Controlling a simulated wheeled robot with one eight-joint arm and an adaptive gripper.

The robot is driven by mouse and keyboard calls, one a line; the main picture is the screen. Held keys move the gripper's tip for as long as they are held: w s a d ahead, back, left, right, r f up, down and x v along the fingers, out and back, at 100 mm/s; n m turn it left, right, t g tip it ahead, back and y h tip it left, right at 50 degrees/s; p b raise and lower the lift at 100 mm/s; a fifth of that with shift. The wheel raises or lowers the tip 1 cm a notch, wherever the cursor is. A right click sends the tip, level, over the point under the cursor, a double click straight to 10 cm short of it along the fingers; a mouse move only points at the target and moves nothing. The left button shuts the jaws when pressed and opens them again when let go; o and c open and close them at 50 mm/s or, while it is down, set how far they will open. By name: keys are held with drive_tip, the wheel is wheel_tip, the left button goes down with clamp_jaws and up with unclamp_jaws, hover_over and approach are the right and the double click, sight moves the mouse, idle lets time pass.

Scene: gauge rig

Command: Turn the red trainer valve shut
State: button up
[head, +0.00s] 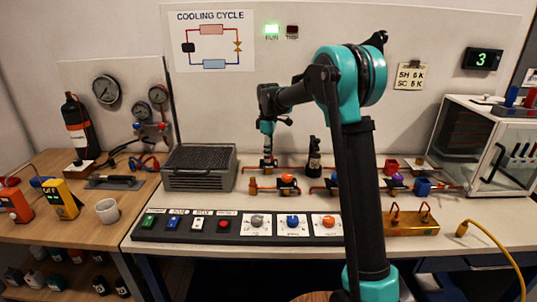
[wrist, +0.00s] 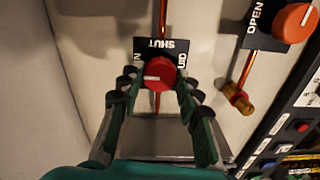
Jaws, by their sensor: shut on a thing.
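The red valve knob (wrist: 160,68) sits on a black plate (wrist: 147,45) in the wrist view. A white pointer mark shows on the knob, lying toward its left side. The plate reads SHUT upside down above the knob; other lettering at both sides is partly hidden. My gripper (wrist: 157,84) has its fingers on either side of the knob, closed on it. In the head view, my gripper (head: 268,163) points down at the back of the bench, and the red knob is hidden there.
An orange-red knob (wrist: 296,22) on a plate marked OPEN stands to the right, with a brass fitting (wrist: 238,98) near it. In the head view, a grey finned box (head: 198,168) is left of my gripper and a dark bottle (head: 314,157) right. A control panel (head: 190,238) lies in front.

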drive_tip(key=shift+m, duration=0.3)
drive_tip(key=m, duration=0.3)
drive_tip(key=shift+m, duration=0.4)
drive_tip(key=m, duration=0.4)
drive_tip(key=shift+m, duration=0.3)
drive_tip(key=m, duration=0.8)
drive_tip(key=shift+m, duration=0.6)
drive_tip(key=o, duration=1.2)
drive_tip(key=shift+c, duration=0.2)
